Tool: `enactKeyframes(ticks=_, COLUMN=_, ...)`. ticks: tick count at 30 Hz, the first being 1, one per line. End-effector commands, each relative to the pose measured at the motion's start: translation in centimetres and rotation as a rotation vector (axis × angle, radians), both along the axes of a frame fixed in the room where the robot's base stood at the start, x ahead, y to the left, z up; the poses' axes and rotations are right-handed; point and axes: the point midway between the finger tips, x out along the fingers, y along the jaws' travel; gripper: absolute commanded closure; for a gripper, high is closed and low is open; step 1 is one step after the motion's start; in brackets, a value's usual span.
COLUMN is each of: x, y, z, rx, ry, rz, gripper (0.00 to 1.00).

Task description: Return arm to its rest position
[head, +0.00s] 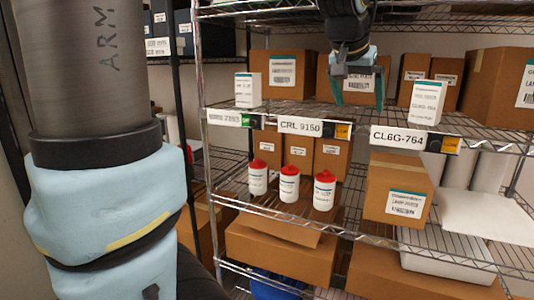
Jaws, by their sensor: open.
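My gripper (359,92) hangs in front of the upper shelf at the top of the head view, pointing down. Its two teal fingers are apart with nothing between them. A cardboard box with a white label (285,75) stands behind it to the left. Three white bottles with red caps stand in a row on the lower shelf: the left one (258,180), the middle one (289,187) and the right one (324,192). The gripper is above them and apart from them.
A wire rack (209,110) fills the view. A small white box (248,90) and a taller white box (427,102) stand at the upper shelf's front edge, left and right of the gripper. A cardboard box (384,180) sits right of the bottles. Larger boxes (278,255) lie below.

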Motion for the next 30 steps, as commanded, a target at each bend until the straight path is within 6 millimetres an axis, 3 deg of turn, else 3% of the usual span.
enactKeyframes(ticks=5, x=1.1, y=6.1, z=-6.4, rx=0.060, ry=0.087, rz=0.119, gripper=0.00)
enactKeyframes(ticks=8, x=0.8, y=11.1, z=-11.1, rx=0.100, ry=0.161, rz=0.213, gripper=0.00)
enactKeyframes(ticks=12, x=-1.7, y=18.3, z=-17.6, rx=0.145, ry=0.282, rz=0.353, gripper=0.00)
enactKeyframes(ticks=16, x=-4.9, y=23.1, z=-21.8, rx=0.165, ry=0.378, rz=0.457, gripper=0.00)
enactKeyframes(ticks=21, x=-8.0, y=26.1, z=-24.6, rx=0.174, ry=0.451, rz=0.533, gripper=0.00)
enactKeyframes(ticks=30, x=-8.8, y=26.7, z=-25.1, rx=0.176, ry=0.467, rz=0.548, gripper=0.00)
